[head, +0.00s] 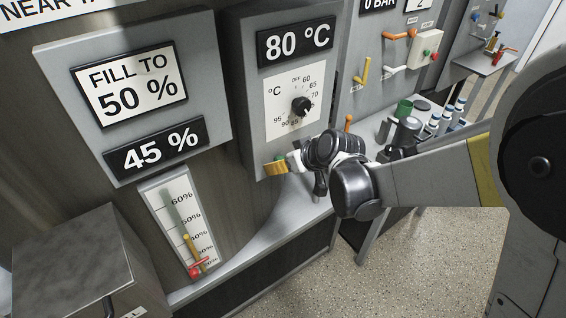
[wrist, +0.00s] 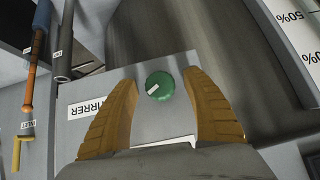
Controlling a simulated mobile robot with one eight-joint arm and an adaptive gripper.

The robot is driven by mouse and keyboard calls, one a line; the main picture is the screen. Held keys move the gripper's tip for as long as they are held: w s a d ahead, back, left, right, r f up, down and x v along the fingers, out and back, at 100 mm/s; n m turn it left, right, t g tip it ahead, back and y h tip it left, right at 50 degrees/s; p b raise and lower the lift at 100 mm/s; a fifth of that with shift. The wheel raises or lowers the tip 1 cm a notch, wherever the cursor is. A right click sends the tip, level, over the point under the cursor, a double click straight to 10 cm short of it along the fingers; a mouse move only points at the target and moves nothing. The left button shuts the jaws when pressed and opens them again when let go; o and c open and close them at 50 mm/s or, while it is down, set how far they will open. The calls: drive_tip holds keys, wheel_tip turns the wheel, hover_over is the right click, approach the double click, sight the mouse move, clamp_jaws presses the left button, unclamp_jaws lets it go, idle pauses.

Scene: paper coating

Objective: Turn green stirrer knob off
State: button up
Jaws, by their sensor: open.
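The green stirrer knob (wrist: 160,86) sits on a grey panel (wrist: 90,135) in the wrist view. A white pointer mark shows across the knob, slightly tilted. My gripper (wrist: 163,92) is open, with one yellow finger on each side of the knob. A gap shows between each finger and the knob; I cannot tell how deep the fingers reach. In the head view my gripper (head: 277,167) is at the lower edge of the temperature box, with a bit of green at its fingers. A partly covered label ending in "IRRER" is left of the knob.
The temperature box (head: 255,100) with its black dial (head: 301,106) is just above my gripper. The fill gauge (head: 185,225) with a red valve is at lower left. A counter with a green-lidded container (head: 404,108) and several bottles is at right.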

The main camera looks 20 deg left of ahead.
drive_tip(key=c, duration=1.2)
drive_tip(key=shift+s+a+n+t+h+b, duration=0.1)
drive_tip(key=shift+n+t+h+b, duration=0.55)
drive_tip(key=shift+t, duration=0.25)
drive_tip(key=shift+f+n+t+h+b, duration=0.15)
drive_tip(key=shift+n+t+h+b, duration=0.7)
drive_tip(key=shift+t, duration=0.35)
drive_tip(key=n+t+h+b, duration=0.1)
drive_tip(key=t+b, duration=0.1)
drive_tip(key=shift+b, duration=0.35)
drive_tip(key=shift+n+t+h+b, duration=0.4)
drive_tip(key=shift+n+t+b, duration=0.2)
drive_tip(key=shift+t+b, duration=0.3)
